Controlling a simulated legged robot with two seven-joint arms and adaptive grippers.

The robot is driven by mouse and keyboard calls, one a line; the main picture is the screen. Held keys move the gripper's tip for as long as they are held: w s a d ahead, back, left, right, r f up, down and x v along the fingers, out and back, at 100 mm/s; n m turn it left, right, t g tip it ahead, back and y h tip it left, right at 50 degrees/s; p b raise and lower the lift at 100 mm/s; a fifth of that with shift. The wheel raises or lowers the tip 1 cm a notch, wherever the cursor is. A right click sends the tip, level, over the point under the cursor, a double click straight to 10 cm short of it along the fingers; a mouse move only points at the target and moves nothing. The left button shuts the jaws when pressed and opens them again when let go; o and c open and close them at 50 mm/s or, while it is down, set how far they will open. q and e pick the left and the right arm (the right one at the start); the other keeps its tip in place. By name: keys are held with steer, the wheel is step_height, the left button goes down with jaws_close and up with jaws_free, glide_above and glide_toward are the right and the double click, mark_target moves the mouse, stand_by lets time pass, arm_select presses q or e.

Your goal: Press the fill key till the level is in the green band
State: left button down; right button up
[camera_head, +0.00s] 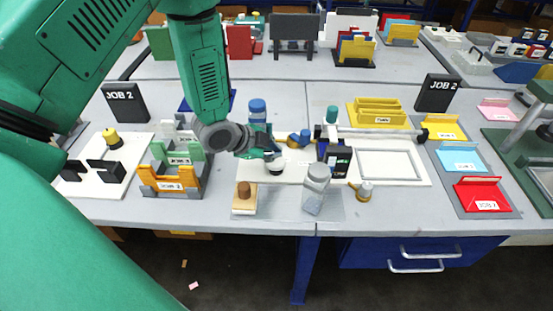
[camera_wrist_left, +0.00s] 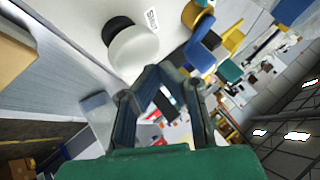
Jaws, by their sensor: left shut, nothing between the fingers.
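My left gripper (camera_head: 270,152) is shut and empty. It hangs over the middle of the bench, just above a small white round piece with a black part (camera_head: 276,167). In the left wrist view this white piece (camera_wrist_left: 135,50) is beside the fingertips (camera_wrist_left: 161,70). I cannot tell whether they touch, or whether it is the fill key. A clear jar with a grey lid (camera_head: 316,180) stands to the right, nearer the front edge. No level or green band can be made out. My right gripper is not in view.
A wooden block with a brown knob (camera_head: 244,197) and a brass piece (camera_head: 364,191) stand near the front. A blue-capped bottle (camera_head: 257,109) is behind the gripper. A black-and-blue carriage (camera_head: 336,156) and white frame (camera_head: 388,166) are to the right. Orange and green holders (camera_head: 172,181) are left.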

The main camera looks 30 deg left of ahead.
arm_select(q)
steer(key=shift+r+p, duration=2.1)
steer(key=shift+r, duration=0.5)
steer(key=shift+f, duration=0.1)
